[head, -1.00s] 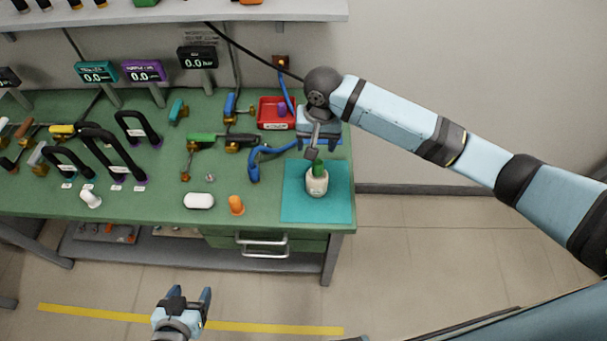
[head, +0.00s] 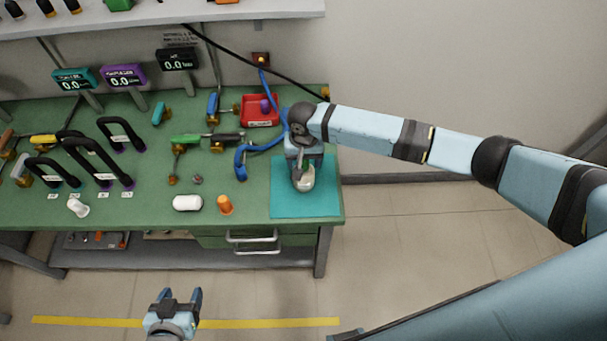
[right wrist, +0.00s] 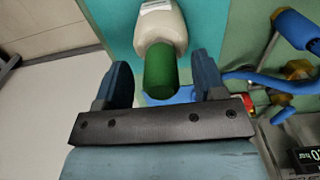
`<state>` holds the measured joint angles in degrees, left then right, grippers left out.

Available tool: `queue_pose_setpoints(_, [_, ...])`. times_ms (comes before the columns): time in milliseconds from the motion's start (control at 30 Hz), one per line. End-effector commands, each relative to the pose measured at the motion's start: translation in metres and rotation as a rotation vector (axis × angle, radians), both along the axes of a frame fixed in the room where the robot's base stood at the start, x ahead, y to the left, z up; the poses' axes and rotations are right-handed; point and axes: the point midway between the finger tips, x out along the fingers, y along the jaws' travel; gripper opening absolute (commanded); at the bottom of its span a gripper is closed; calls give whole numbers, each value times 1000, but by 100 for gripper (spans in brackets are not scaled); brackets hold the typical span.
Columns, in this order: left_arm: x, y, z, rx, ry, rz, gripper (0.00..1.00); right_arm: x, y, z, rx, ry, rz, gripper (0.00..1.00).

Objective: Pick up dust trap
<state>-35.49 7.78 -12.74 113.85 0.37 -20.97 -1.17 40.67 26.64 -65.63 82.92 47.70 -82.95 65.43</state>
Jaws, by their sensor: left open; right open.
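A cream, rounded body with a green cylindrical top, which I take to be the dust trap (head: 304,182), stands on a teal mat (head: 287,206) at the bench's right front corner. My right gripper (head: 303,168) is over it and hides most of its top in the head view. In the right wrist view the dust trap (right wrist: 160,27) has its green top between the two open fingers of my right gripper (right wrist: 162,72), with gaps on both sides. My left gripper (head: 181,294) is open and empty, out in front of the bench above the floor.
A blue curved hose (head: 241,162) and a red tray (head: 248,110) lie close behind and left of the mat. Floor right of the bench is clear.

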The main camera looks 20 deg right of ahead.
Motion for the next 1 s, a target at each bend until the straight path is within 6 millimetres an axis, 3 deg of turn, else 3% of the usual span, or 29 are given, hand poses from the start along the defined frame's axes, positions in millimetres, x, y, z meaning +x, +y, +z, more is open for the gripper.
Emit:
queue_pose_setpoints(133, [0, 0, 2, 0, 0, 1, 64, 0, 1, -15, 0, 0, 0, 64])
queue_pose_setpoints(400, [0, 0, 2, -1, 0, 3, 64, 0, 1, -19, 1, -1, 1, 64])
queue_pose_setpoints(600, [0, 0, 2, -1, 0, 2, 64, 0, 1, -19, 1, -1, 1, 18])
queue_pose_setpoints(700, [0, 0, 2, -2, 2, 2, 64, 0, 1, -19, 1, -1, 1, 0])
queue_pose_setpoints(1000, [-1, 0, 2, -2, 2, 2, 64, 0, 1, -18, 1, -2, 1, 0])
